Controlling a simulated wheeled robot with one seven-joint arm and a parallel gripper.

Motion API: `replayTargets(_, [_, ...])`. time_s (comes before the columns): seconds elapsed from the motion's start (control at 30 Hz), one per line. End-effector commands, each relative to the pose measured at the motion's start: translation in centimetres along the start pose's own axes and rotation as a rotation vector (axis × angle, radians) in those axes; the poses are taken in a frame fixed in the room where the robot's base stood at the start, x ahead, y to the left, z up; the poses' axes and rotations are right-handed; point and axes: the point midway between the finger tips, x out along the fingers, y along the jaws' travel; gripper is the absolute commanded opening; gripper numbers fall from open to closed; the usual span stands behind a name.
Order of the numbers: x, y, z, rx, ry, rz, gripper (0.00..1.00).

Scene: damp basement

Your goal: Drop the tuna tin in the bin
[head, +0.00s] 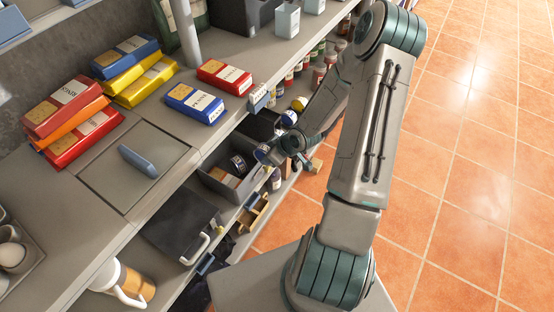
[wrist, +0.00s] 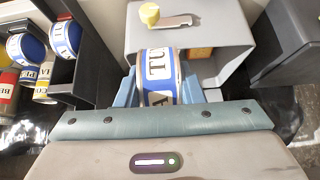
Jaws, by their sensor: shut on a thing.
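The tuna tin (wrist: 160,72), with a blue and white label, is between the pale blue fingers of my gripper (wrist: 166,88) in the wrist view. My gripper is shut on it. In the head view my gripper (head: 270,152) is at the shelf front, beside and partly over a grey open bin (head: 212,186). A dark round tin (head: 238,165) and a brown item lie in that bin. In the wrist view a grey bin (wrist: 232,70) is just beyond the held tin. Whether the tin is inside its rim, I cannot tell.
Colourful packets (head: 223,76) lie on the counter above. Open tiled floor (head: 470,150) is at right.

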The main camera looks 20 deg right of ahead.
Motion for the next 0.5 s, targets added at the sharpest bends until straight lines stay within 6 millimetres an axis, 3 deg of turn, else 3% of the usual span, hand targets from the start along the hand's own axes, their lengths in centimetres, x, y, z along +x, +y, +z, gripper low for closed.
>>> replayTargets(0.5, [3.0,0.0,-4.3,-0.002,0.002,0.000,0.07])
